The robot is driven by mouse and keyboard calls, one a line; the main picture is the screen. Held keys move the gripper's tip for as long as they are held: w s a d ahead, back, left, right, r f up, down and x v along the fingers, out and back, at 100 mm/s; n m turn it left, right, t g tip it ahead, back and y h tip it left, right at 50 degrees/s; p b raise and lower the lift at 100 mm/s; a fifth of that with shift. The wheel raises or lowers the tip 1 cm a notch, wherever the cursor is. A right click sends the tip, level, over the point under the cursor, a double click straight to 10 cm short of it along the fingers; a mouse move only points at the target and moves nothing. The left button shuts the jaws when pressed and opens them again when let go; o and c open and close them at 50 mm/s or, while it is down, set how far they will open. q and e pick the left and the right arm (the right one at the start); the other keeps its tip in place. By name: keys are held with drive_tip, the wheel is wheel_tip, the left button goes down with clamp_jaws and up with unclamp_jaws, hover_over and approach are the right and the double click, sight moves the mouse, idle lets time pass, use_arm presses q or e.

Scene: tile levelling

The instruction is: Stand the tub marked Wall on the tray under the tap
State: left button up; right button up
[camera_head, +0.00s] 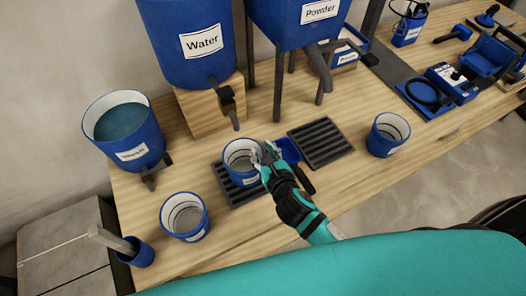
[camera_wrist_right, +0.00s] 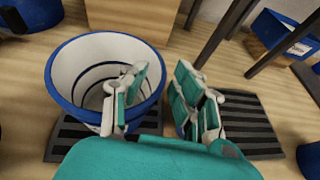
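A blue tub (camera_head: 241,153) with a white inside stands on the dark slatted tray (camera_head: 227,189) under the tap (camera_head: 227,98) of the Water tank. The label on its front is too small to read. My right gripper (camera_head: 266,155) is at this tub's right rim. In the right wrist view the gripper (camera_wrist_right: 162,90) has its fingers apart, one over the tub's mouth (camera_wrist_right: 65,75) and the other outside its right side. I cannot tell whether a finger touches the rim. Two similar tubs stand on the bench, one at front left (camera_head: 184,217) and one at right (camera_head: 388,134), their labels unreadable. My left gripper is out of view.
A second slatted tray (camera_head: 320,142) lies to the right under the Powder tank (camera_head: 295,20), with a small blue item (camera_head: 288,151) beside it. A large blue bucket (camera_head: 125,130) with a tap stands at left. Tools lie on the bench at far right. Bench space near the front is clear.

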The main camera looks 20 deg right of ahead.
drive_tip(key=shift+s, duration=0.1)
drive_tip(key=v, duration=1.1)
drive_tip(key=shift+s+r, duration=0.25)
drive_tip(key=shift+s, duration=0.1)
